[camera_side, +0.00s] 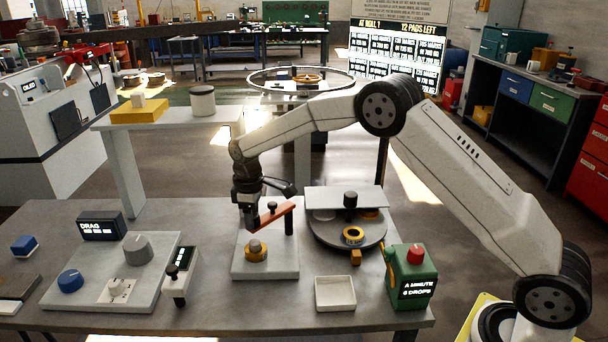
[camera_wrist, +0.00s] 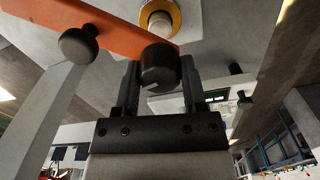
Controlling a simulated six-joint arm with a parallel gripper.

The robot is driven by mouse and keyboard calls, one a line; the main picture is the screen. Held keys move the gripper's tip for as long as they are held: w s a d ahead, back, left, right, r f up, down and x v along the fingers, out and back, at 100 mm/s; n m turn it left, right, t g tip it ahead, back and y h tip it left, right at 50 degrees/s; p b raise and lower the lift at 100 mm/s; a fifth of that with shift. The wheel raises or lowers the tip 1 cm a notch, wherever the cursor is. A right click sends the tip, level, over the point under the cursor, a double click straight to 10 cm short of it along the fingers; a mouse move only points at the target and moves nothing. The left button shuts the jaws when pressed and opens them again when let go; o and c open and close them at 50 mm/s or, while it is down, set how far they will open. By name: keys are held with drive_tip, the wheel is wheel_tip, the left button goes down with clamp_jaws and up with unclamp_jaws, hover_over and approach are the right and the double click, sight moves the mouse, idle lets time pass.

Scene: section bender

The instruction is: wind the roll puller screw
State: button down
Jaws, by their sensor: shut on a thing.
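The orange crank bar (camera_side: 275,214) slants above a pale base plate (camera_side: 266,268) on the bench; it crosses the upper left of the wrist view (camera_wrist: 110,24). My gripper (camera_side: 249,223) is at the bar's left end. In the wrist view its two dark fingers (camera_wrist: 160,78) are shut on a black knob (camera_wrist: 158,66) at the bar's end. A second black knob (camera_side: 272,206) stands farther along the bar. A brass collar with a pale stub (camera_side: 256,250) sits on the plate below the gripper. The screw thread cannot be made out.
Right of the plate stands a round dark table (camera_side: 333,236) under a pale bridge plate (camera_side: 346,197). A white tray (camera_side: 335,293) and a green oiler box (camera_side: 410,278) are in front. A drag panel (camera_side: 112,272) with knobs lies left. The rear centre-left of the bench is clear.

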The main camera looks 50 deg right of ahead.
drive_tip(key=shift+r+m, duration=0.1)
drive_tip(key=shift+m, duration=1.2)
drive_tip(key=shift+c, duration=0.7)
unclamp_jaws()
drive_tip(key=shift+r, duration=3.9)
